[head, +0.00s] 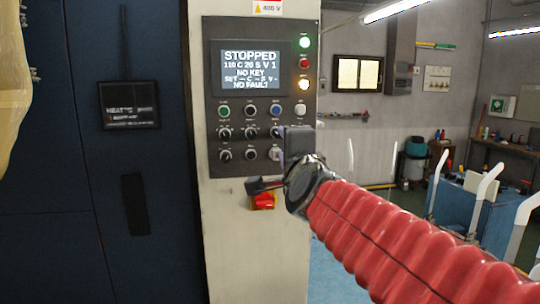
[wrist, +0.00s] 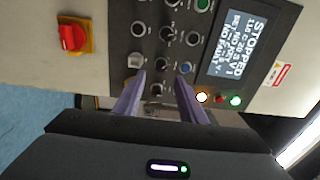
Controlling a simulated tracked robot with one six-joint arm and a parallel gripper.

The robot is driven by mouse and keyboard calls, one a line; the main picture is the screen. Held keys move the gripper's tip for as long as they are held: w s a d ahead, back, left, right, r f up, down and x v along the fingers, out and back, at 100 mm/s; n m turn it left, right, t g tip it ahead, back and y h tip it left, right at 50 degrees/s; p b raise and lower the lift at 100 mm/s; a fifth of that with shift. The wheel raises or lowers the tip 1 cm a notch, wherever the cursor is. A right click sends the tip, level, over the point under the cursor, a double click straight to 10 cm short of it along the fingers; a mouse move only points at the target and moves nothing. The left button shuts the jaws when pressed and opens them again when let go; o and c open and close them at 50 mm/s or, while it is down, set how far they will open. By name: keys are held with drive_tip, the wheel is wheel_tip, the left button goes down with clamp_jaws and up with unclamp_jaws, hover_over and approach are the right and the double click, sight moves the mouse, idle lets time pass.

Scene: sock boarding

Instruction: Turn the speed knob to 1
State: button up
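The control panel (head: 250,95) carries rows of buttons and dark knobs below a screen (head: 250,67) that reads STOPPED, with V 1 on its second line. The knob labels are too small to read, so I cannot tell which is the speed knob. My gripper (head: 280,160) is at the panel's lower right and hides part of it. In the wrist view the two purple fingers of my gripper (wrist: 160,76) are apart. A dark knob (wrist: 157,89) shows in the gap between them, with another knob (wrist: 160,64) beyond the tips. I cannot tell whether the fingers touch a knob.
A red emergency knob on a yellow plate (wrist: 73,38) is below the panel, close to my gripper. Green, red and lit amber lamps (head: 303,83) line the panel's right side. Dark cabinet doors (head: 125,210) stand left. A blue cart (head: 470,210) is at the right.

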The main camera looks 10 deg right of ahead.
drive_tip(key=s, duration=0.6)
drive_tip(key=shift+s+a+f, duration=0.15)
drive_tip(key=shift+f, duration=0.1)
drive_tip(key=s+a+f+n+g+y, duration=0.25)
drive_tip(key=f+n, duration=0.35)
drive_tip(key=f, duration=0.3)
drive_tip(key=s+a+f+n+g+y, duration=0.2)
drive_tip(key=s+a+f+n+g, duration=0.2)
drive_tip(key=f+n, duration=0.4)
drive_tip(key=s+d+f+n+g+h, duration=0.2)
drive_tip(key=s+d+f+g, duration=0.1)
drive_tip(key=s+f, duration=0.4)
drive_tip(key=s+d+f+n+g+h, duration=0.2)
drive_tip(key=s+d+f+g, duration=0.1)
drive_tip(key=s+f, duration=0.5)
drive_tip(key=shift+d+f, duration=0.55)
drive_tip(key=shift+d, duration=0.05)
